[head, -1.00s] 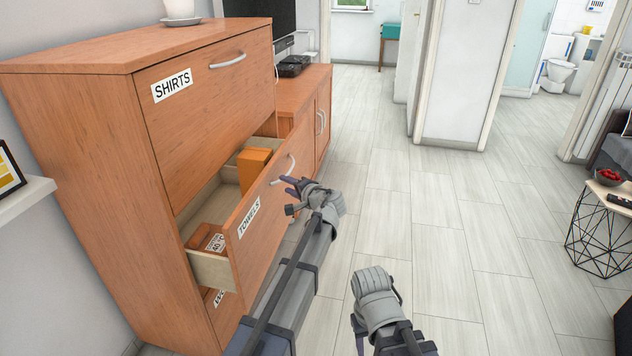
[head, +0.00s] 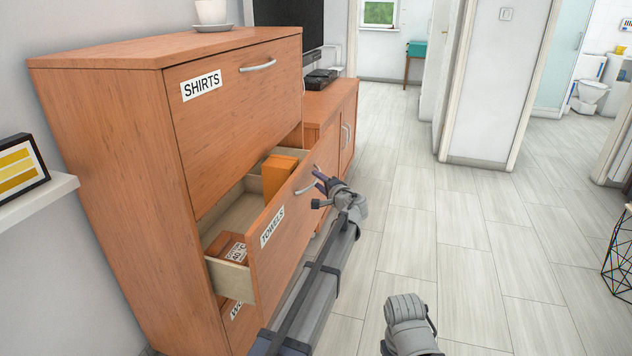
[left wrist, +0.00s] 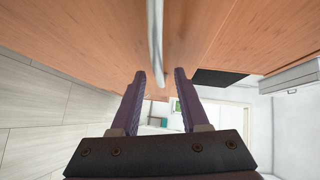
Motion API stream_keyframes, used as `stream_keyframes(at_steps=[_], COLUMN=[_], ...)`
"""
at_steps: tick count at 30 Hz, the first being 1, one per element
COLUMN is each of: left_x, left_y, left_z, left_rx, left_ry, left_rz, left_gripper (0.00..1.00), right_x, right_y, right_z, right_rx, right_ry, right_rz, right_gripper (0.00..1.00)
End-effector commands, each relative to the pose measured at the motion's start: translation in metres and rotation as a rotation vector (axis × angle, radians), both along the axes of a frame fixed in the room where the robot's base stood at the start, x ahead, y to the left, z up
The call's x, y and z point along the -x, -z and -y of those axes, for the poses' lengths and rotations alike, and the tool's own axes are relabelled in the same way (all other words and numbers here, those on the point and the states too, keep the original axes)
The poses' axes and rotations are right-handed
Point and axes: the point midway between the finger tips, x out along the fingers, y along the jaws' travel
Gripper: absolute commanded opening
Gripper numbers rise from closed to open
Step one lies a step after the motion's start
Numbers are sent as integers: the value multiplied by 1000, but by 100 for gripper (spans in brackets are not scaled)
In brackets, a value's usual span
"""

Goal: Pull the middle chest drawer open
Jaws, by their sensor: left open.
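The middle drawer (head: 283,240), labelled TOWELS, stands well out from the wooden chest (head: 120,150). An orange box (head: 278,177) and a brown box with a white label (head: 230,247) lie inside it. Its pale curved handle (head: 305,188) is on the drawer front. My left gripper (head: 320,180) is open just in front of the handle, its dark fingers pointing at it. In the left wrist view the handle (left wrist: 156,40) lines up between the open fingers (left wrist: 160,78); their depth apart is unclear. My right arm shows at the bottom, its fingers out of sight.
The closed SHIRTS drawer (head: 240,110) is above, with a white pot (head: 211,12) on the chest top. A low cabinet (head: 330,120) stands beyond. A shelf with a frame (head: 20,175) is at left.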

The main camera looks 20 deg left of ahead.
Motion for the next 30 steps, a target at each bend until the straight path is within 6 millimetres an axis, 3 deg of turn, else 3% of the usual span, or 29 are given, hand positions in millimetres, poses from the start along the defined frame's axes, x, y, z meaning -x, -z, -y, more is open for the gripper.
stream_keyframes(at_steps=[4,13,24,30], left_x=[-15,-16,-16,-16], left_y=[3,3,3,3], left_z=[-12,-15,-14,-14], left_rx=[0,0,1,1], left_ry=[0,0,0,0], left_rz=[0,0,-1,-1], left_gripper=[45,44,2,0], right_x=[0,0,0,0], right_y=[3,3,3,3], right_z=[0,0,0,0], right_rx=[1,1,1,1], right_ry=[0,0,0,0], right_rz=[0,0,0,0], right_gripper=[50,50,50,50])
